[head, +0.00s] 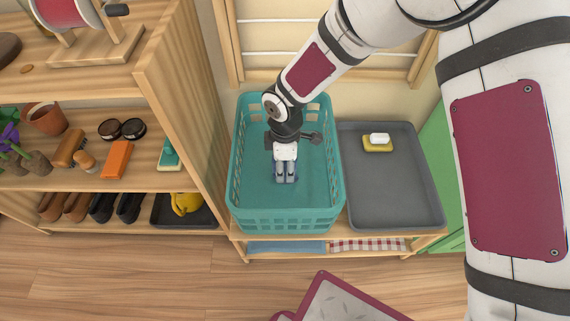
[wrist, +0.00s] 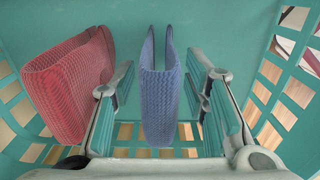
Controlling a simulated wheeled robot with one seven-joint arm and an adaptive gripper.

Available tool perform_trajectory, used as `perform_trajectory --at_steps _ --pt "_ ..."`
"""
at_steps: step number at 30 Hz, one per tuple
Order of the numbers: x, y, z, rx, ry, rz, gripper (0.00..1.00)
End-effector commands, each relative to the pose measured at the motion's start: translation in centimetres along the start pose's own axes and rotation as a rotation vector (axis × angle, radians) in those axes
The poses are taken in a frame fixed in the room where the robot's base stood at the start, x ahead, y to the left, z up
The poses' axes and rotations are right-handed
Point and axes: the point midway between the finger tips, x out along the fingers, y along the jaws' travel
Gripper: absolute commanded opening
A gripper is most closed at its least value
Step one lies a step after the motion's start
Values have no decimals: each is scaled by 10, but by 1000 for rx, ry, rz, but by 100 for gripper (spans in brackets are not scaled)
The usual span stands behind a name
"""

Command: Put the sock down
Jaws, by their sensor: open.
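My gripper (head: 286,176) points down inside the teal basket (head: 236,160). In the wrist view my gripper (wrist: 161,85) is open, with one finger on each side of a blue knitted sock (wrist: 160,98). The blue sock looks folded, with a gap at its top end. There is visible space between it and each finger. A red knitted sock (wrist: 70,85) is outside the left finger, close beside it. I cannot make out either sock in the head view, where my gripper and arm cover part of the basket.
A grey tray (head: 395,205) with a yellow sponge (head: 378,146) and a white bar (head: 379,138) sits right of the basket. A wooden shelf (head: 170,75) with shoes and brushes stands to the left. The basket's slotted walls surround my gripper.

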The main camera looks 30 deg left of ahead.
Motion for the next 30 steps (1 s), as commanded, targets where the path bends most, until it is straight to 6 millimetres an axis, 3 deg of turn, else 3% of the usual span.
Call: perform_trajectory --at_steps 16,22,30 --pt "-101 1 0 1 1 2 41" --pt "-119 0 0 0 0 1 41" --pt "-121 0 0 0 0 0 41"
